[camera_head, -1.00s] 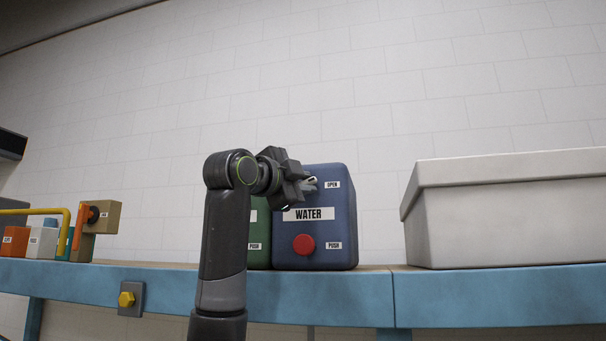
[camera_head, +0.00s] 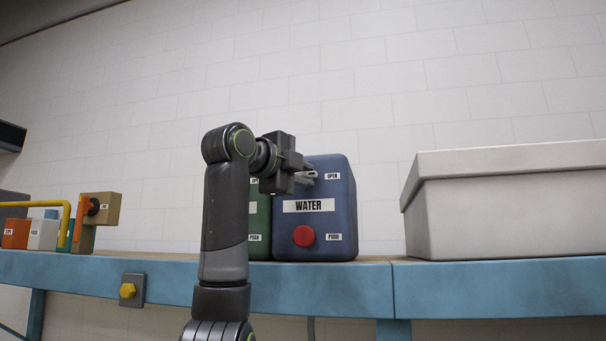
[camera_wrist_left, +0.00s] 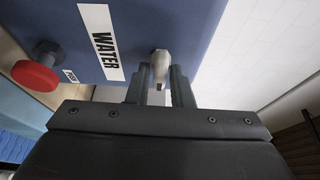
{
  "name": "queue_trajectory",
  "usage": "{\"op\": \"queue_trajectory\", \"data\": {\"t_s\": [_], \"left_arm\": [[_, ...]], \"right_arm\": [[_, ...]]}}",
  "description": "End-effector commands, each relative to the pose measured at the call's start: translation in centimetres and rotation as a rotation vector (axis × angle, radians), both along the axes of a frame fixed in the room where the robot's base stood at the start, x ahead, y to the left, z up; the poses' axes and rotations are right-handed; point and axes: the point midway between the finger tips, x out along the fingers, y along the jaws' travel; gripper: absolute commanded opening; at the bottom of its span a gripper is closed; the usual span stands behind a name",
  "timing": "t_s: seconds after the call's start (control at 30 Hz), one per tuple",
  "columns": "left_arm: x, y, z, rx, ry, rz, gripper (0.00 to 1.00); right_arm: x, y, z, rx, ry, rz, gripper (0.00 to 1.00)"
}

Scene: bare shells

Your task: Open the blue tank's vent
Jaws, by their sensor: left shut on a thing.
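The blue tank (camera_head: 335,210) stands on the blue-edged bench, with a WATER label, a red PUSH button (camera_head: 304,236) low on its front and an OPEN label near its top. My left gripper (camera_head: 310,175) is at the tank's upper front, just left of the OPEN label. In the left wrist view, the pale grey vent handle (camera_wrist_left: 160,62) sticks out of the tank's front between my left gripper's two fingers (camera_wrist_left: 160,88), which are shut on it. How far the handle is turned is hard to tell. My right gripper is out of view.
A green tank (camera_head: 260,225) stands close against the blue one, partly behind my left arm. A large pale lidded box (camera_head: 500,205) is to the right. Orange, white and tan boxes (camera_head: 100,208) sit at the left. A yellow knob (camera_head: 127,290) is on the bench front.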

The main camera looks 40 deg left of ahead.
Motion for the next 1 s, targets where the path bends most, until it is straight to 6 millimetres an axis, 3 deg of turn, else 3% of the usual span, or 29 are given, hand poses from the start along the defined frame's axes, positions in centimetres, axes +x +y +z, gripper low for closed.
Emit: {"op": "queue_trajectory", "data": {"t_s": [0.17,0.2,0.3,0.67,0.77,1.0], "left_arm": [[0.1,0.0,-0.1,0.000,0.003,0.000,0.00],[0.1,0.0,-0.1,0.000,0.003,-0.001,0.24],[0.1,0.0,-0.1,-0.001,0.002,-0.001,0.35],[-0.6,-0.1,-0.2,-0.001,0.000,0.000,0.35],[-2.0,-0.2,-0.3,-0.001,-0.003,0.000,0.35],[-7.7,-0.9,-0.4,0.000,-0.005,-0.002,0.35]], "right_arm": [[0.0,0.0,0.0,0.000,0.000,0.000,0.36],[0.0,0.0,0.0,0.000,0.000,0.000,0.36],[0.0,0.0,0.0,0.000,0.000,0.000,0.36],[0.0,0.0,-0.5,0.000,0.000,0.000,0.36],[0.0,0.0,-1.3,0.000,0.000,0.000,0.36],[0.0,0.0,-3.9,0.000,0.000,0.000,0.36]]}}
